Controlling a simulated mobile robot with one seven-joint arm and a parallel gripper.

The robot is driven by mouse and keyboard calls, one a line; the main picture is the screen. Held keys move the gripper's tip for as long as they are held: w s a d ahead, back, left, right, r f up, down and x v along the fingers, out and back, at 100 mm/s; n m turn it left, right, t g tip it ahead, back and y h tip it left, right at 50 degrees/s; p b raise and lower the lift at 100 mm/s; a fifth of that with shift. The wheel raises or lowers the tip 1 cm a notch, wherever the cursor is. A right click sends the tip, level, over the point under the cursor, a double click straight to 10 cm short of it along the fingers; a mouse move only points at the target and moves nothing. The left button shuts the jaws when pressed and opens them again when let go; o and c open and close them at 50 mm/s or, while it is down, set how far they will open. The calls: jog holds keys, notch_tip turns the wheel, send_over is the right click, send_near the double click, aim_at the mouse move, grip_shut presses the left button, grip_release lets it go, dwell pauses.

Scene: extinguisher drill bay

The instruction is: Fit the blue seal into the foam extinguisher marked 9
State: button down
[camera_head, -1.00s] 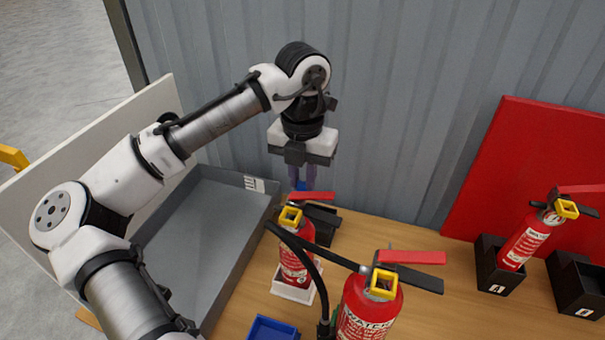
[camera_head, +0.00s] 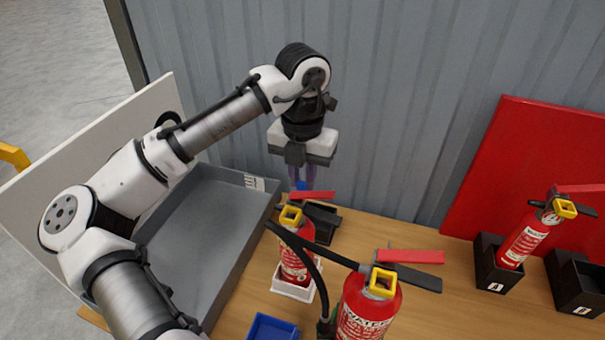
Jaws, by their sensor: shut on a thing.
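My gripper (camera_head: 302,180) points down behind the top of a red extinguisher, shut on the small blue seal (camera_head: 301,186), of which only a bit shows. Below and in front of it, a red extinguisher (camera_head: 295,262) with a yellow collar and red and black levers stands in a white holder (camera_head: 292,291). A larger extinguisher (camera_head: 366,312) with a hose and the word WATER stands in front. A third extinguisher (camera_head: 523,243) stands in a black holder at the right. I cannot read a 9 on any of them.
A grey tray (camera_head: 205,250) with a white label lies at the left. A blue bin (camera_head: 272,328) sits at the front edge of the picture. A black holder (camera_head: 577,282) stands at the right, before a red panel (camera_head: 530,175). Bare wooden table (camera_head: 435,290) lies between.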

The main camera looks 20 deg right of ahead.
jog(key=c, duration=1.2)
grip_release()
jog(key=shift+c, duration=0.2)
jog(key=shift+r, duration=0.1)
